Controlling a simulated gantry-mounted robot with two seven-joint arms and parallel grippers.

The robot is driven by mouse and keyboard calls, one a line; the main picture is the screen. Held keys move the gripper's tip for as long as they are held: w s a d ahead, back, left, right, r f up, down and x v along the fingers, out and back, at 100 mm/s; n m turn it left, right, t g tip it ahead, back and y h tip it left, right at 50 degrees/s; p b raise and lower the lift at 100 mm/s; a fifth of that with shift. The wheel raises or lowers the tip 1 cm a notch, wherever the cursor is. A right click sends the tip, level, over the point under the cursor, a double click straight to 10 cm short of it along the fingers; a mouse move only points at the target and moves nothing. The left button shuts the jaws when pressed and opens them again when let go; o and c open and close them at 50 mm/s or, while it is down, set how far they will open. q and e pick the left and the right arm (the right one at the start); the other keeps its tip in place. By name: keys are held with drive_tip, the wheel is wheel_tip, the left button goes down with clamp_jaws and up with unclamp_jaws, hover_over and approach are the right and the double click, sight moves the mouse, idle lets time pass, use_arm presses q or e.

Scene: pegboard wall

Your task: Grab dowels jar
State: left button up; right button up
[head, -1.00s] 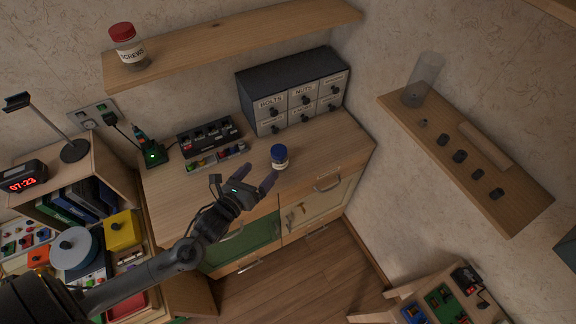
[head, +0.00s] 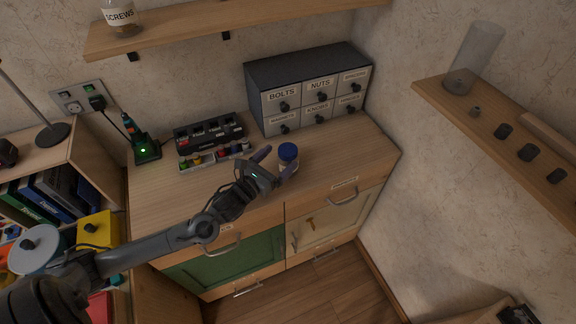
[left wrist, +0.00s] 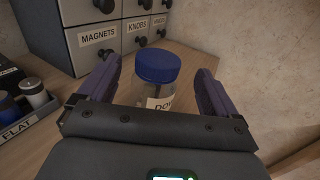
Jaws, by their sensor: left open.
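The dowels jar (head: 288,154) is a small clear jar with a blue lid and a white label. It stands upright on the wooden counter near its front edge. In the left wrist view, the jar (left wrist: 158,68) sits between the two fingers, its label partly read as "DO" and its lower part hidden by my gripper's body. My left gripper (head: 277,163) is open, with one finger on each side of the jar. In the left wrist view, gaps show between the fingers (left wrist: 158,85) and the jar. My right gripper is not in view.
A grey drawer cabinet (head: 303,88) stands behind the jar on the counter. A tray of small parts (head: 213,153) and a black case (head: 208,130) lie to its left. A screws jar (head: 122,17) stands on the upper shelf. The counter right of the jar (head: 350,150) is clear.

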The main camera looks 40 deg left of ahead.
sight(291, 146)
use_arm(q)
drive_tip(key=shift+w+a+b, duration=0.1)
drive_tip(key=shift+w+b, duration=0.25)
drive_tip(key=shift+w, duration=3.1)
drive_tip(key=shift+r, duration=0.1)
clamp_jaws()
